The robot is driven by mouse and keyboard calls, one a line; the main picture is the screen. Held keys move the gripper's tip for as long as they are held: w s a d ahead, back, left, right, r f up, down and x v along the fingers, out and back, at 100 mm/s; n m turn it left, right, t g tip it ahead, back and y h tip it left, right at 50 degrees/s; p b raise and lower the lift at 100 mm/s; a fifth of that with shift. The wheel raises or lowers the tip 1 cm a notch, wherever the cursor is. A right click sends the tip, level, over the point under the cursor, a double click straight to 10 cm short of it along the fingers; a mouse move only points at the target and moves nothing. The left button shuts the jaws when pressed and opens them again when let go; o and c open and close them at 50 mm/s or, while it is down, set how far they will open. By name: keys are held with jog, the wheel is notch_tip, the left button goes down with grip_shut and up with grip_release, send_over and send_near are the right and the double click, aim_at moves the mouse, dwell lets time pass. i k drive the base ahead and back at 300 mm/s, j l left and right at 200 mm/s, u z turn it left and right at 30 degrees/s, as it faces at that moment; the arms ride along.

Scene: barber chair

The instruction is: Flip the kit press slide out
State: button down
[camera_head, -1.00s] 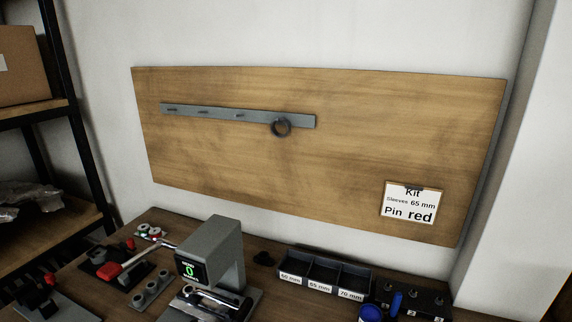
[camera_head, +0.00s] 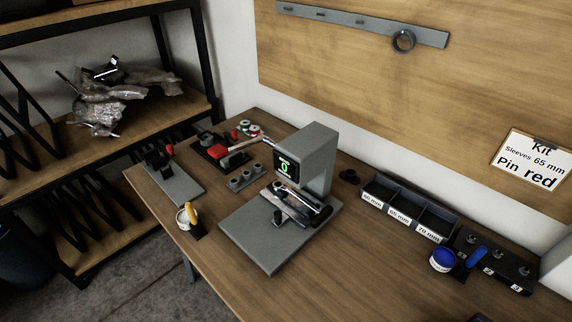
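The kit press (camera_head: 318,158) stands in the middle of the wooden workbench. It is a grey C-shaped body on a flat grey base plate (camera_head: 268,240), with a small dark display (camera_head: 286,168) showing a green figure. Its slide (camera_head: 296,206) sits low at the front, under the press head, with a bright metal bar along it. I cannot tell from this angle how far out the slide is. My gripper is not in view.
A three-part bin (camera_head: 408,212) labelled in mm stands right of the press. A blue-topped tin (camera_head: 443,260) and a dark numbered block (camera_head: 497,262) lie further right. A red-handled tool (camera_head: 212,142) and a tin with a yellow handle (camera_head: 187,218) are left. The front bench is clear.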

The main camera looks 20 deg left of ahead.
aim_at(288, 206)
jog(key=i+j+z, duration=0.1)
jog(key=j, duration=0.75)
jog(key=i+j, duration=0.1)
jog(key=j, duration=0.75)
jog(key=i+j+z, duration=0.15)
jog(key=j, duration=0.7)
